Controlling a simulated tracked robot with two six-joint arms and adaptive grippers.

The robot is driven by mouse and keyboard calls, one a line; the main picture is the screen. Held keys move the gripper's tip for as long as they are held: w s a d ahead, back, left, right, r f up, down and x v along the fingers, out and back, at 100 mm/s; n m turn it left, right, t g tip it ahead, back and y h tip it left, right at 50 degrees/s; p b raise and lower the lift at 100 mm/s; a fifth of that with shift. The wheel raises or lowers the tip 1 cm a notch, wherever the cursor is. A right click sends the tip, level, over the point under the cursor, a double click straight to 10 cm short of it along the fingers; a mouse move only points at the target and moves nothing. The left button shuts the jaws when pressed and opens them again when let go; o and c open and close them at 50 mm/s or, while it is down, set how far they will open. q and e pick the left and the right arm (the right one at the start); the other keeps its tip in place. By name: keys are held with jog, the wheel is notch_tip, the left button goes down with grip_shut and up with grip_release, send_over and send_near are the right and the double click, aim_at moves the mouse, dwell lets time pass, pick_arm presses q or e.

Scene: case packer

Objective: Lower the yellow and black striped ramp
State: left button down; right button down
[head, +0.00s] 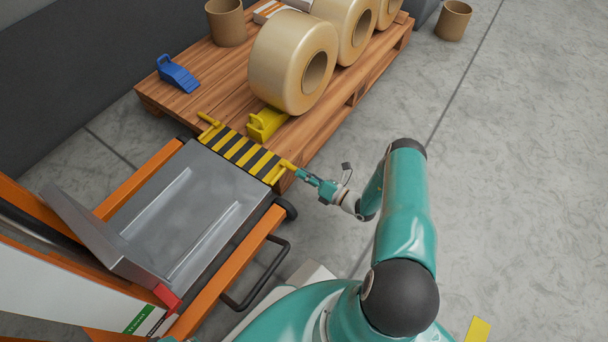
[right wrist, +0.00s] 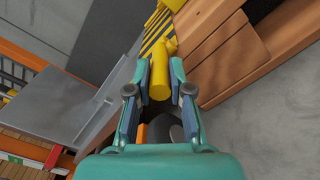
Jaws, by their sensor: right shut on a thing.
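The yellow and black striped ramp (head: 240,155) lies between the grey metal platform (head: 190,215) of the orange lift and the edge of the wooden pallet. It looks nearly flat, and its far edge is at the pallet boards. A yellow handle (head: 287,164) sticks out at its right end and another at its left end. My right gripper (head: 300,172) is at the right handle. In the right wrist view its two fingers are on either side of the yellow handle (right wrist: 159,82), shut on it. The striped ramp (right wrist: 157,30) shows beyond. My left gripper is not in view.
Large tan rolls (head: 291,62) stand on the wooden pallet (head: 215,70); a yellow wedge (head: 266,124) sits against the nearest one. A blue wedge (head: 177,74) and a brown tub (head: 226,22) are also there.

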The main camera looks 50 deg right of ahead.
jog(key=shift+w+f, duration=0.15)
jog(key=shift+w, duration=0.05)
jog(key=c, duration=1.1)
grip_release()
jog(key=shift+o, duration=0.2)
jog(key=shift+s, duration=0.2)
jog(key=s+d, duration=0.1)
jog(key=s, duration=1)
jog(key=shift+s+d, duration=0.3)
jog(key=shift+d, duration=0.1)
jog(key=shift+f, duration=0.1)
